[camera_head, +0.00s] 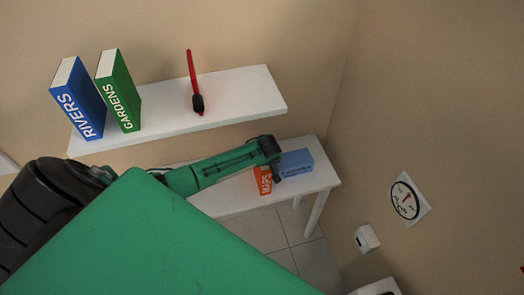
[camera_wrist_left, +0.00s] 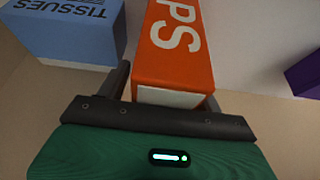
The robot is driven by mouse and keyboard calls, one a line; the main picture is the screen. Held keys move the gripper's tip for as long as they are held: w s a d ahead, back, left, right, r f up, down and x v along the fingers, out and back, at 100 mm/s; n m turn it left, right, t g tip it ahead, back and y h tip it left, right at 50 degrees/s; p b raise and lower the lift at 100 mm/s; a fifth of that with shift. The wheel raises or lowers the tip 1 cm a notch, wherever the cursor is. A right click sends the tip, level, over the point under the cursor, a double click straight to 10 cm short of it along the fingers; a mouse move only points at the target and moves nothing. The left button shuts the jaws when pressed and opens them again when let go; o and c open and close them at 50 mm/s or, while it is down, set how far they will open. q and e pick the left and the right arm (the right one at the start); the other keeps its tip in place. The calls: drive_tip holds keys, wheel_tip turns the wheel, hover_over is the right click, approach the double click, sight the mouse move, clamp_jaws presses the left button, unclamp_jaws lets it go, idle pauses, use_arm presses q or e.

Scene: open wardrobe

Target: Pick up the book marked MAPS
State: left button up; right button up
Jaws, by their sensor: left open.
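The orange MAPS book (camera_head: 264,181) stands on the lower white table, partly hidden behind my left gripper (camera_head: 275,172). In the left wrist view the book (camera_wrist_left: 175,45) shows its orange side with the letters "PS" and a pale end face. My left gripper (camera_wrist_left: 167,88) is open, with one finger on each side of the book's near end. The left finger is close to the book; I cannot tell whether either finger touches it. My right gripper is not in view.
A blue tissue box (camera_head: 297,163) stands close beside the book, near the left finger in the wrist view (camera_wrist_left: 65,35). A purple object (camera_wrist_left: 306,75) is at that view's right edge. The upper shelf (camera_head: 240,90) holds RIVERS (camera_head: 78,98), GARDENS (camera_head: 119,92) and a red-and-black item (camera_head: 194,80).

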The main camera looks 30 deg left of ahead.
use_arm(q)
clamp_jaws()
idle(0.4)
drive_tip(key=shift+r, duration=0.1)
